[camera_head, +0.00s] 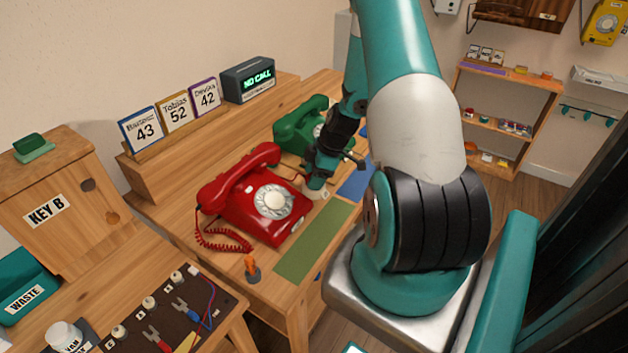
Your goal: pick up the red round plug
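A dark board (206,331) lies at the bottom left, holding a red forked piece (153,335), a blue forked piece (182,304), a blue and red cable and several pale round knobs. I cannot tell whether the red piece is the red round plug; no clearly round red plug shows. My gripper (318,190) points down beside the right side of the red phone (268,203), well away from the board. Its fingertips are small and dark, partly hidden by the wrist, so their opening is unclear. A pale small object (323,195) shows at its tip.
A green phone (301,128) stands behind the red one. A green mat (318,243) and a small orange-handled item (251,268) lie in front. Number cards (174,111), a NO CALL display (248,80), a KEY B box (60,205) and a WASTE bin (22,288) stand left and behind.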

